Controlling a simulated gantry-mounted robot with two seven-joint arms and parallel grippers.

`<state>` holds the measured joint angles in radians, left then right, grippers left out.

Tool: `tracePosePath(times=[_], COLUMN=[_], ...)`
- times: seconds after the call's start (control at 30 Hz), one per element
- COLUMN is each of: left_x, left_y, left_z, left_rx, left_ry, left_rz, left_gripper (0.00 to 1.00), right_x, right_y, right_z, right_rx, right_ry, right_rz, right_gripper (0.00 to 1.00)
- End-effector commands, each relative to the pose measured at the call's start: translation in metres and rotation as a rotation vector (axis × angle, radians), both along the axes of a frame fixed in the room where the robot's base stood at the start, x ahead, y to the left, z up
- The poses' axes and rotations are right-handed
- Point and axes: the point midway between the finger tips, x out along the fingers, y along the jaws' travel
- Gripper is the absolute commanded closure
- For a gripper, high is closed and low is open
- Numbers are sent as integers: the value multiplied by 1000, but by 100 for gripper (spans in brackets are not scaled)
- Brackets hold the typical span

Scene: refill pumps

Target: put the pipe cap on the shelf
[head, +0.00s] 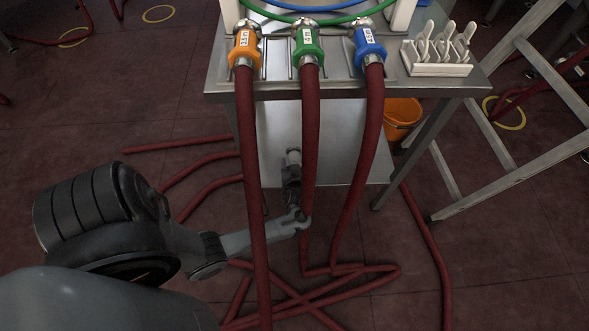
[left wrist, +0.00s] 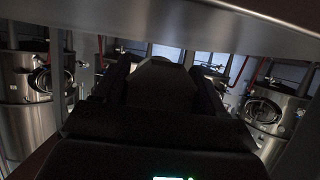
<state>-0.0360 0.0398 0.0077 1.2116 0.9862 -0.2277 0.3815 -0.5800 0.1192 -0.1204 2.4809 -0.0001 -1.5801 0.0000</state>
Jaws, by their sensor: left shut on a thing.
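My left gripper (head: 292,168) reaches in from the left, between the orange-collared hose and the green-collared hose. It is shut on a small pale grey piece, seemingly the pipe cap (head: 293,155), which shows at its tip. In the head view the gripper and piece overlap the lower shelf (head: 335,125) of the metal table; whether they touch it I cannot tell. In the left wrist view the dark gripper (left wrist: 160,85) fills the middle, and the held piece is too dark to make out. My right gripper is in neither view.
Red hoses with orange (head: 244,50), green (head: 307,45) and blue (head: 368,48) collars hang down before the shelf. The metal table top (head: 225,75) overhangs it. An orange bucket (head: 402,112) and a ladder (head: 500,185) stand to the right. Loose hoses lie on the floor.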

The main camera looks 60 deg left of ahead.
Motion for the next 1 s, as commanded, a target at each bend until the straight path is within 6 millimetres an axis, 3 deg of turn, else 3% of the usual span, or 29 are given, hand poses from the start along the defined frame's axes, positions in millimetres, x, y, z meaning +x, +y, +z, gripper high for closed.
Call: tracePosePath(times=[0.03, 0.17, 0.63, 0.67, 0.8, 1.0], left_x=[0, 0, 0, 0, 0, -1], left_y=[0, 0, 0, 0, 0, 0], left_z=[-12, -25, -29, -29, -29, -29], left_rx=[1, 2, 1, -1, 0, 0], left_ry=[0, -1, -1, 1, 2, 2], left_rz=[0, 0, 1, 1, 1, 1], left_gripper=[88, 88, 88, 26, 5, 4], right_x=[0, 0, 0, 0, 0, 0], right_y=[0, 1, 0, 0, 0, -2], right_z=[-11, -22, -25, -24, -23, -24], right_rx=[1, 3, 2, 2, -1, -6], right_ry=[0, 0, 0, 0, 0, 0], right_rz=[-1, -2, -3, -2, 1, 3], right_gripper=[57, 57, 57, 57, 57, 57])
